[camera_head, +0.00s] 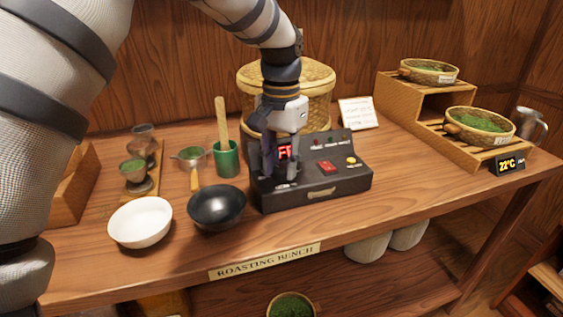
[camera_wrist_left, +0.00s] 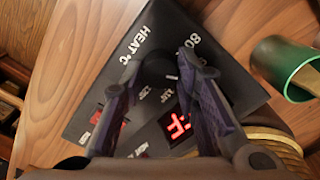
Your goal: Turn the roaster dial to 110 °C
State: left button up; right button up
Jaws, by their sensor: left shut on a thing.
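The roaster control box (camera_head: 335,185) is black and sits on the bench, with a red display (camera_head: 285,152) partly covered by my gripper. The dark dial (camera_wrist_left: 156,72) lies between the fingers of my left gripper (camera_wrist_left: 151,76), below the white words "HEAT °C" and near a printed "80". The gripper is shut on it. In the head view the left gripper (camera_head: 280,174) points down over the box's left part and mostly hides the dial. The other scale numbers are too small or hidden to read, as is the dial's pointer. My right gripper is not in view.
A black bowl (camera_head: 216,208) and a white bowl (camera_head: 140,221) stand left of the box. A green cup (camera_head: 227,160) with a wooden tool stands behind them. A woven basket (camera_head: 315,78) is behind the box. Bare bench lies to its right.

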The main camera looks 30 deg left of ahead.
pick_arm(q)
jog(key=m, duration=1.3)
jog(key=shift+m, duration=0.3)
dwell(0.5)
jog(key=o, duration=1.2)
jog(key=shift+c, duration=0.2)
